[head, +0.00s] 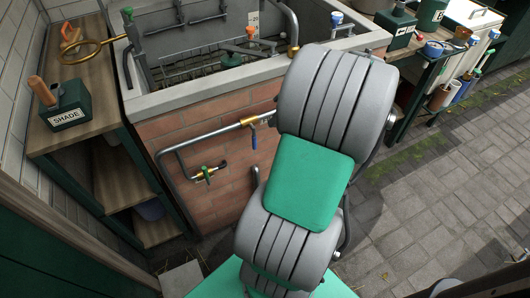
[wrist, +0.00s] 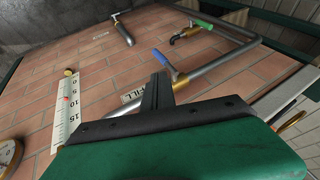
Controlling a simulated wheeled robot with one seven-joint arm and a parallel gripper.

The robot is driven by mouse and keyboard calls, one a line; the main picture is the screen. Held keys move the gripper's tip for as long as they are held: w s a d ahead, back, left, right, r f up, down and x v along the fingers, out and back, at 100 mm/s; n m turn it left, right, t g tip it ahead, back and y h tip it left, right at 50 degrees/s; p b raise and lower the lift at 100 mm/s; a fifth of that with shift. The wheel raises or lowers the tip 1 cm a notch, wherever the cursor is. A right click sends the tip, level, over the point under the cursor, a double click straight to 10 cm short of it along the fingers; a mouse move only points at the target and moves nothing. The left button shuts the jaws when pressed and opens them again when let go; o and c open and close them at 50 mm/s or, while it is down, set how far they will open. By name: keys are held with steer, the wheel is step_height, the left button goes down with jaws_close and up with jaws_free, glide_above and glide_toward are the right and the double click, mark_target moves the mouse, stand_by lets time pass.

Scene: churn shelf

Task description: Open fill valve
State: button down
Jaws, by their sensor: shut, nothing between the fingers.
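The fill valve has a brass body (head: 249,121) and a blue lever (head: 253,138) on a grey pipe along the brick wall. In the head view the lever hangs down, across the pipe. In the wrist view the blue lever (wrist: 163,60) stands out from the brass body (wrist: 180,81), near a partly hidden "FILL" label (wrist: 133,97). My gripper (wrist: 159,80) is shut and empty, its fingertips close beside the lever's base. I cannot tell whether they touch. In the head view my grey and green arm hides my gripper.
A brass tap with a green handle (head: 207,174) ends the lower pipe. A sink basin (head: 205,60) stands above the wall. Wooden shelves (head: 118,180) with a "SHADE" box (head: 67,104) are at left. Paving lies open at right.

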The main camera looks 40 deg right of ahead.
steer(key=s+d+f+t, duration=0.1)
steer(key=s+d+f, duration=0.1)
steer(key=s+d, duration=0.2)
steer(key=shift+d+f+m+b, duration=0.2)
steer(key=shift+d+m+b, duration=0.1)
steer(key=shift+d, duration=0.1)
steer(key=w+a+f+b, duration=0.3)
steer(key=w+a+f, duration=0.3)
steer(key=w+f, duration=0.1)
steer(key=shift+w+f, duration=0.25)
steer(key=shift+f, duration=0.25)
